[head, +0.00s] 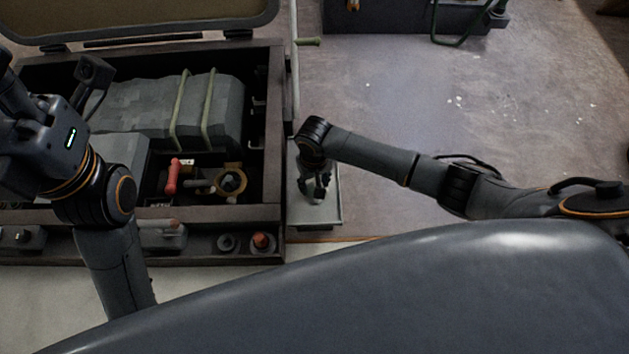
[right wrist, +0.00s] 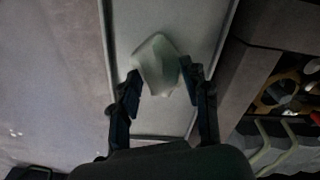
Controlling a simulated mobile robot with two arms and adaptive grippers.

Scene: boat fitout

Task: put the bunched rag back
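The bunched rag (right wrist: 157,62) is a pale, crumpled piece in the right wrist view, over the grey tray (right wrist: 175,22). My right gripper (right wrist: 160,76) has one finger at each side of the rag, and the rag fills most of the gap. I cannot tell whether both fingers press on it. In the head view my right gripper (head: 317,190) points down over the tray (head: 313,216), beside the right side of the large case, and hides the rag. My left gripper (head: 42,145) is over the left part of the case; its fingertips are not clear.
The open case (head: 268,130) holds a grey strapped bundle (head: 160,108), a red-handled tool (head: 172,176) and a brass ring (head: 231,181). Small items sit in its front strip. A dark box (head: 390,18) stands at the back. The floor on the right is mostly clear.

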